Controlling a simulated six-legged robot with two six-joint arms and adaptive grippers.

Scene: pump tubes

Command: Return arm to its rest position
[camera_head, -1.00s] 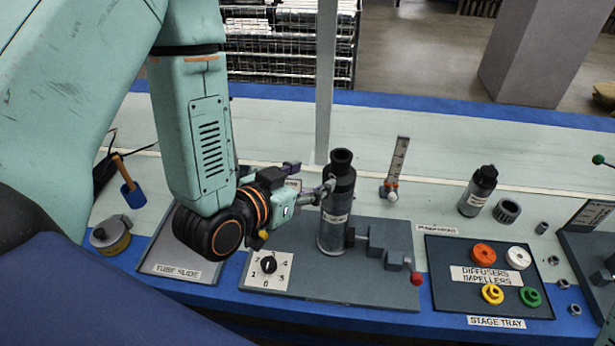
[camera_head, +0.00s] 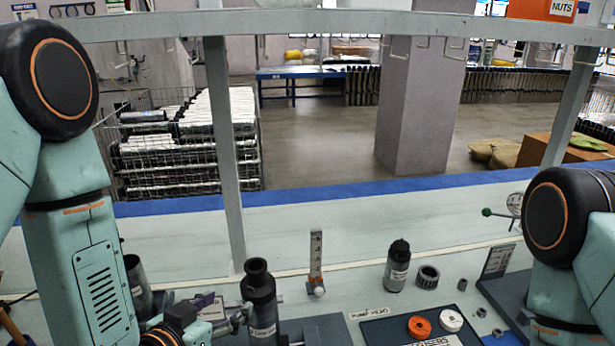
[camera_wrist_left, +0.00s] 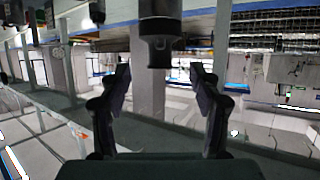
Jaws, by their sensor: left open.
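My left arm comes down at the left of the head view. My left gripper (camera_head: 243,316) is low in the picture, just left of a dark upright pump tube (camera_head: 262,305). In the left wrist view my left gripper (camera_wrist_left: 160,82) is open, with its two dark fingers spread and nothing clasped between them. The dark pump tube (camera_wrist_left: 160,38) hangs in from the top of that view, beyond the fingers; whether they touch it I cannot tell. My right arm shows at the right of the head view; its gripper is out of the picture.
A ruler stand (camera_head: 316,265), a dark bottle (camera_head: 397,268) and a ring (camera_head: 428,278) stand right of the tube. An orange disc (camera_head: 419,327) and a white disc (camera_head: 451,320) lie in the stage tray. A grey frame post (camera_head: 226,160) rises behind the bench.

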